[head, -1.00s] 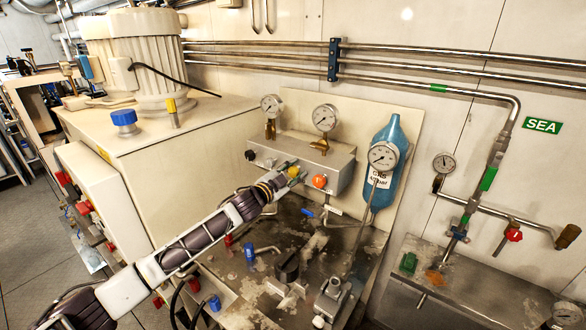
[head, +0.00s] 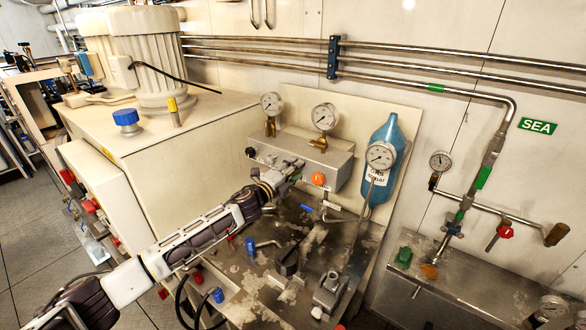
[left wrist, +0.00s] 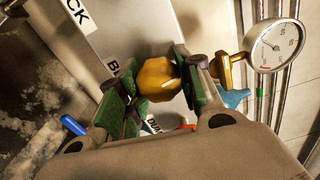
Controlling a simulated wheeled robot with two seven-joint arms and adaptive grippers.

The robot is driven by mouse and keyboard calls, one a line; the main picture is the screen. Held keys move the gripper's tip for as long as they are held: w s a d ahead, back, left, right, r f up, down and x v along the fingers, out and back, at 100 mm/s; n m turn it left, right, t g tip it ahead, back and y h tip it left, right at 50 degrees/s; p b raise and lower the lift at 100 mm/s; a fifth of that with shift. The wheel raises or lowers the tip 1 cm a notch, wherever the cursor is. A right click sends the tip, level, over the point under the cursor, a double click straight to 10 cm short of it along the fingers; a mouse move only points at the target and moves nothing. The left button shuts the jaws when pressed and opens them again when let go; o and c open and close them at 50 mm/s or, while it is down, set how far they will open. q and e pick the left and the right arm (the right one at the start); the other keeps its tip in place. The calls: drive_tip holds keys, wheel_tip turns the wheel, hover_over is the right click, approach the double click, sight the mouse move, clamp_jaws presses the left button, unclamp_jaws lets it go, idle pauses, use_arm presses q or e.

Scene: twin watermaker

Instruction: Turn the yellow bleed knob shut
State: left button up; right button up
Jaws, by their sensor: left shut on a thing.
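The yellow bleed knob (left wrist: 157,78) sits between the two green finger pads of my left gripper (left wrist: 160,88) in the left wrist view. The gripper is shut on it, with a pad on each side. In the head view my left gripper (head: 290,170) is at the front of the grey panel box (head: 320,155), left of an orange knob (head: 318,179). The yellow knob is hidden behind the gripper there. My right gripper is not in view.
Two gauges (head: 325,117) stand on the box. A blue cylinder (head: 381,165) with a gauge is to its right. A black knob (head: 250,152) is at the box's left end. Blue-handled valves (head: 250,245) and fittings stand on the stained bench below.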

use_arm(q)
drive_tip(key=shift+f+m, duration=0.1)
drive_tip(key=shift+m, duration=0.7)
drive_tip(key=o, duration=1.1)
drive_tip(key=shift+c, duration=0.2)
drive_tip(key=v, duration=1.2)
